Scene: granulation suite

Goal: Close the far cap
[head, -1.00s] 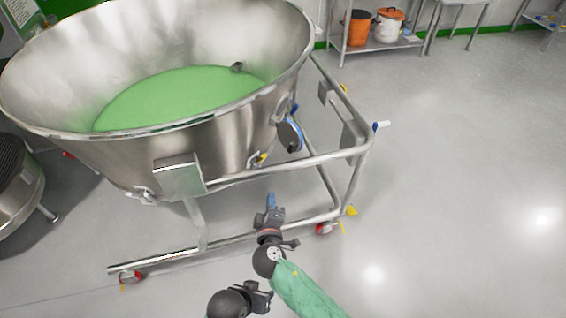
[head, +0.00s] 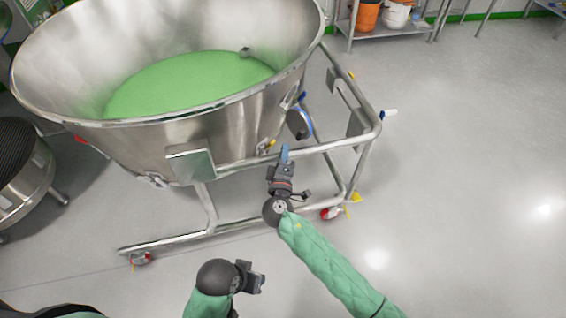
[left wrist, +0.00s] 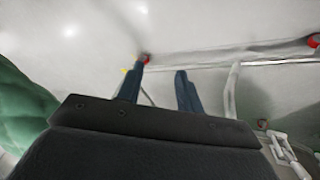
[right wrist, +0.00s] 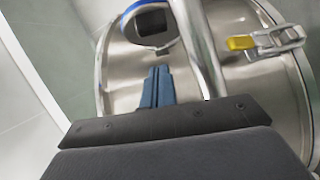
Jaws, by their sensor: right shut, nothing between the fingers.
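The cap looks to be a dark round disc with a blue edge (head: 299,122) on the far right side of the steel bowl. It stands out from the bowl wall. In the right wrist view, a blue-rimmed round part (right wrist: 152,25) shows at the top, behind and left of a steel rail. My right gripper (head: 284,153) is shut and empty, just below and left of the disc, apart from it. Its blue fingers (right wrist: 157,86) lie together in the right wrist view. My left gripper (left wrist: 160,78) is open and empty, low in front of the cart.
The steel bowl (head: 180,140) holds green powder. Its tubular cart frame (head: 330,148) crosses beside the disc and my right gripper. A yellow-handled latch (right wrist: 265,42) sits right of the rail. The floor to the right is clear.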

